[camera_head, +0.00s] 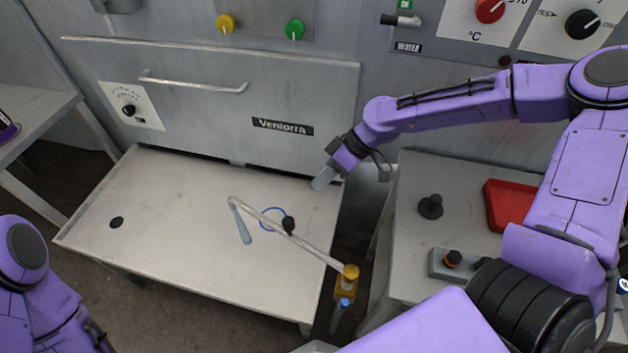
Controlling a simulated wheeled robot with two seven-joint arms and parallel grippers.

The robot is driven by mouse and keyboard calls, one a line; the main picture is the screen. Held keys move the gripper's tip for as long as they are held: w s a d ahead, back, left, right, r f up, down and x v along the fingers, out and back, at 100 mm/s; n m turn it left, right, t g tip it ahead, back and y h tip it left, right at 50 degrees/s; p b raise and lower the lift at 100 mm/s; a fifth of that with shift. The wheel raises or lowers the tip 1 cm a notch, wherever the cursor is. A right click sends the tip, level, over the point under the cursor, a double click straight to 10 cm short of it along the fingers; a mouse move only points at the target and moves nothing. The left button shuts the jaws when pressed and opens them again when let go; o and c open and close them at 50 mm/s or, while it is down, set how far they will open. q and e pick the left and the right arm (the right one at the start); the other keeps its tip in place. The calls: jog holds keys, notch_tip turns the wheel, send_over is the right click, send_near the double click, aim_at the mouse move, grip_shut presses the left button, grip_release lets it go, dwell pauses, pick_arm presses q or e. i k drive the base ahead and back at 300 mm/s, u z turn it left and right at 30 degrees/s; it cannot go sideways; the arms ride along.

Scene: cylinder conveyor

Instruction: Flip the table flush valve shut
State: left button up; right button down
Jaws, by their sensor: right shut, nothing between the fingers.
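A thin metal pipe (310,247) spans the right part of the steel table (165,215). It rises from a yellow fitting (350,272) at the table's right edge. A small blue part (345,302) sits just below that fitting; whether it is the flush valve's lever, and its position, I cannot tell. My right gripper (321,182) is shut and empty above the table's back right corner, apart from the pipe and fitting. My left gripper is out of view.
A blue ring (268,214) and a black hole (117,222) mark the tabletop. A grey cabinet (200,80) stands behind. The right bench holds a black knob (430,206), a red tray (507,205) and a button box (452,262). The table's left half is clear.

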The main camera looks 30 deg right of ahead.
aim_at(343, 304)
jog(key=k, duration=1)
